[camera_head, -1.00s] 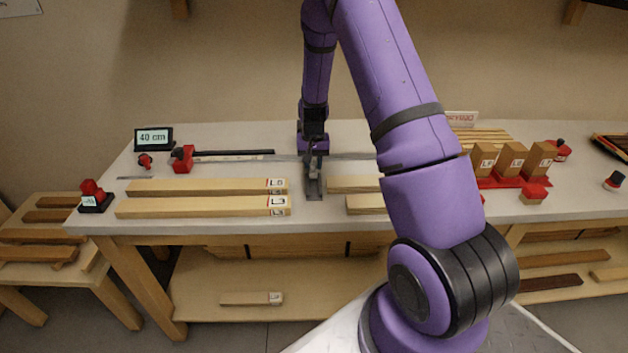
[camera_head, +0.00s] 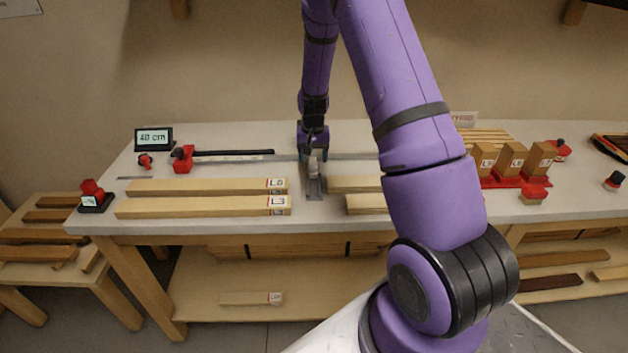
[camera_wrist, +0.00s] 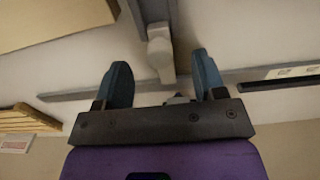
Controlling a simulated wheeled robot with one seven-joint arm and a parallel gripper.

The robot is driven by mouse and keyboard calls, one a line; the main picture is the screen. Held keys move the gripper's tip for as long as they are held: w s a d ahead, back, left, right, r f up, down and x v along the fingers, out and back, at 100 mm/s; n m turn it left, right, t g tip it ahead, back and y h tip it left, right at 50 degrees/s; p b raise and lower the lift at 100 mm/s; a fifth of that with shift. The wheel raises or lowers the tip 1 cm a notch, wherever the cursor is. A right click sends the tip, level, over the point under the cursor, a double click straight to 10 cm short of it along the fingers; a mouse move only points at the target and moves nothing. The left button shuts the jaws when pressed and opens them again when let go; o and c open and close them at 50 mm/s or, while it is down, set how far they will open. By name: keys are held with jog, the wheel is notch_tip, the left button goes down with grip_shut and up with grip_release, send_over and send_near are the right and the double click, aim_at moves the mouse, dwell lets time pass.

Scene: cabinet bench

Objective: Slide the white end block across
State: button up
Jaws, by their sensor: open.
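A whitish block (camera_wrist: 160,50) with a rounded end lies between the spread fingers in the wrist view. It sits on a grey metal strip (camera_wrist: 151,12) that crosses the bench, and I take it to be the white end block. In the head view a small pale piece (camera_head: 313,168) shows just below my gripper on the same strip. My gripper (camera_head: 313,150) is open above the bench; the wrist view shows its two blue fingers (camera_wrist: 160,70) apart, one on each side of the block. I cannot tell whether they touch it.
A long grey rail (camera_head: 350,156) runs along the bench behind. Boards marked L6 (camera_head: 205,187) and L3 (camera_head: 200,206) lie left, more boards (camera_head: 352,184) right. A red stop block (camera_head: 183,159) and a display reading 40 cm (camera_head: 153,139) stand at the left. Upright blocks (camera_head: 512,157) stand right.

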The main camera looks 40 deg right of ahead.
jog(key=shift+r, duration=3.25)
jog(key=shift+r, duration=0.2)
jog(key=s+a+r+n+t, duration=0.1)
jog(key=s+a+r, duration=0.3)
jog(key=r, duration=0.3)
jog(key=s+a+r+n+t, duration=0.1)
jog(key=s+a+r, duration=0.2)
jog(key=s+r, duration=0.35)
jog(key=s+a+r+n+t, duration=0.15)
jog(key=a+r, duration=0.25)
jog(key=r, duration=0.5)
jog(key=s+a+r+n, duration=0.1)
jog(key=s+a+r, duration=0.1)
jog(key=s, duration=0.5)
jog(key=s+a+r+n+t, duration=0.1)
jog(key=s+a+r, duration=0.1)
jog(key=s, duration=0.5)
jog(key=s+a+r+n, duration=0.1)
jog(key=s+a, duration=0.1)
jog(key=s, duration=0.5)
jog(key=shift+s+a+r+t, duration=0.15)
jog(key=shift+a+r+t, duration=0.15)
jog(key=shift+r+t, duration=0.1)
